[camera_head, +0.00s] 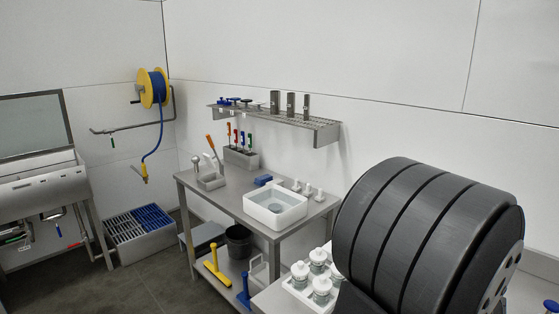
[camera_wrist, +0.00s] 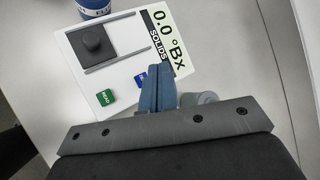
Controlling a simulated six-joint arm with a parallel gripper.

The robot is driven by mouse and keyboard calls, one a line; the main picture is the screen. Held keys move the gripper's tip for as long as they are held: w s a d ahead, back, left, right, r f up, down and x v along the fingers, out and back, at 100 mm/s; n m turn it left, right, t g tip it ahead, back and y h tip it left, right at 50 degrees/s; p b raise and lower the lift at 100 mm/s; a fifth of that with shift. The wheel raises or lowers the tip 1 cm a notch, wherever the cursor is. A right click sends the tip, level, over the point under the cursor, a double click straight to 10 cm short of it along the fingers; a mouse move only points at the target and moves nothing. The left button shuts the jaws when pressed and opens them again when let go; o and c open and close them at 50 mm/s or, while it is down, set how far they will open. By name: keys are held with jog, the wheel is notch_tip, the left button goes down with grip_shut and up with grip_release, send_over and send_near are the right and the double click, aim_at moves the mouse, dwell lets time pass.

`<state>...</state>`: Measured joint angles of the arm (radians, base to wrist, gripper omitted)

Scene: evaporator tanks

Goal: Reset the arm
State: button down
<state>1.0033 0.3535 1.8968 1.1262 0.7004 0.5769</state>
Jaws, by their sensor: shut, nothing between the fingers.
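My gripper (camera_wrist: 158,72) shows in the wrist view with its two blue fingers side by side, shut and empty. It is above the lower edge of a white refractometer (camera_wrist: 118,72), and I cannot tell whether the fingertips touch it. The refractometer's display (camera_wrist: 160,34) reads 0.0 °Bx SOLIDS. It has a dark square plate with a round black knob (camera_wrist: 91,39), a green READ button (camera_wrist: 106,97) and a blue button (camera_wrist: 139,80) partly hidden by the fingers. My gripper is not visible in the head view.
A blue container (camera_wrist: 94,6) stands beyond the refractometer. A pale grey cylinder (camera_wrist: 207,97) is beside the fingers. In the head view, a steel table (camera_head: 230,203) carries a white basin (camera_head: 291,205). A wall shelf (camera_head: 320,127) is above it. White-capped bottles (camera_head: 318,259) stand in the foreground.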

jog(key=shift+f, duration=0.5)
notch_tip(320, 180, up, 12)
jog(key=w+n+g, duration=0.1)
jog(key=n+g, duration=0.8)
jog(key=n, duration=1)
notch_tip(320, 180, down, 11)
jog(key=shift+r, duration=0.2)
notch_tip(320, 180, up, 10)
jog(key=shift+r, duration=0.2)
jog(key=shift+w+f, duration=0.1)
dwell(0.7)
